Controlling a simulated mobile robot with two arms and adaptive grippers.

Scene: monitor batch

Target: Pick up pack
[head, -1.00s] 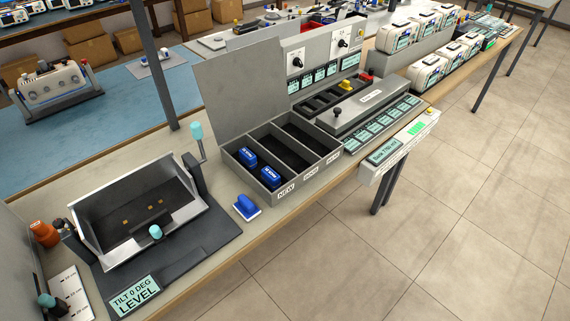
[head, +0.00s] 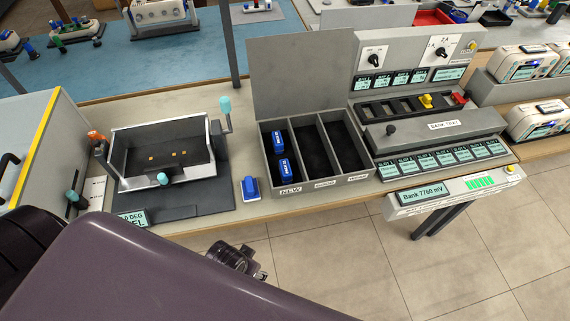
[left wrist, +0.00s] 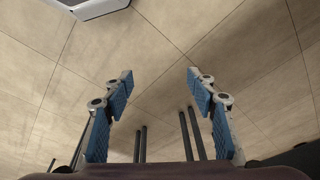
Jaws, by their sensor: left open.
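Two blue packs stand in the left compartment, labelled NEW, of a grey three-part bin: one farther back (head: 278,141) and one nearer the front (head: 284,169). A blue item (head: 250,188) with a white base sits on the bench just left of the bin; I cannot tell if it is a pack. In the left wrist view my left gripper (left wrist: 158,85) is open and empty, with floor tiles behind it. My right gripper is not in view.
A tilting cradle (head: 160,155) stands left of the bin, with a turquoise-tipped lever (head: 225,106). The bin's other two compartments look empty. A bank tray (head: 440,126) and small displays stand to the right. Tiled floor (head: 340,260) lies open before the bench.

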